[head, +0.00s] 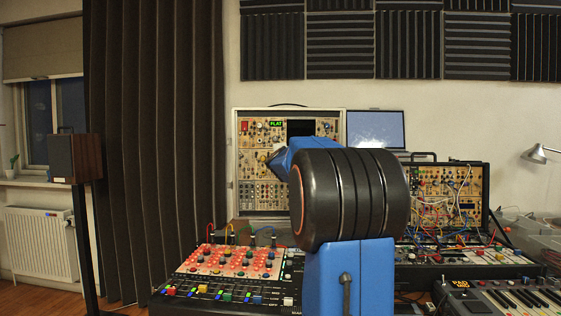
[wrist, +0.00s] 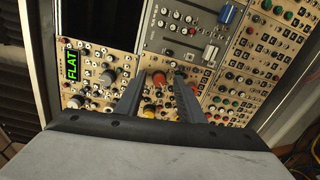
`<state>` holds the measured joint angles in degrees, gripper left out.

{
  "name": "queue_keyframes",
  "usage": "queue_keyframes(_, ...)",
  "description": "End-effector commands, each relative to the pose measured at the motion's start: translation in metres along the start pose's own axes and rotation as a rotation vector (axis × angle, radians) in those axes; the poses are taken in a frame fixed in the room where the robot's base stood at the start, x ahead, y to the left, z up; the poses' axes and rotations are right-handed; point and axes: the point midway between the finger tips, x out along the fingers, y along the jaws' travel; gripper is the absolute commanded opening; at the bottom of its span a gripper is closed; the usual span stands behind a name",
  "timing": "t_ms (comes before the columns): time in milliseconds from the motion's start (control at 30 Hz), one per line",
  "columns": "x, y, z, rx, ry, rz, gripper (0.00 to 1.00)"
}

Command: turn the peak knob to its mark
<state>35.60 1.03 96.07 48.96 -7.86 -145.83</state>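The modular synth case (head: 234,160) stands at the back, with its tan panels facing me. It also fills the wrist view, where its panel (wrist: 122,68) appears turned. My gripper (wrist: 160,76) is open, its two dark fingers apart and pointing at the panel. A red-orange knob (wrist: 158,78) shows between the fingertips; I cannot tell whether they touch it. In the head view my arm hides part of the case.
A green display (wrist: 69,66) on the case reads "FLAT"; it shows in the head view too (head: 276,124). Other knobs crowd around my fingers. A red-topped controller (head: 215,262), a cabled second case (head: 452,185), a laptop (head: 376,128) and a keyboard (head: 520,300) stand nearby.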

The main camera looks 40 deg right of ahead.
Motion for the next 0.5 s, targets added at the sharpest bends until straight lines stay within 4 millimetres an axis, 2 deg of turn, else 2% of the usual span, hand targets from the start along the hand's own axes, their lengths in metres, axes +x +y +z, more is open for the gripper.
queue_keyframes(167,-0.01,0.001,0.0,0.0,0.0,0.001,0.35)
queue_keyframes(500,-0.065,0.001,0.0,0.001,0.0,0.002,0.35)
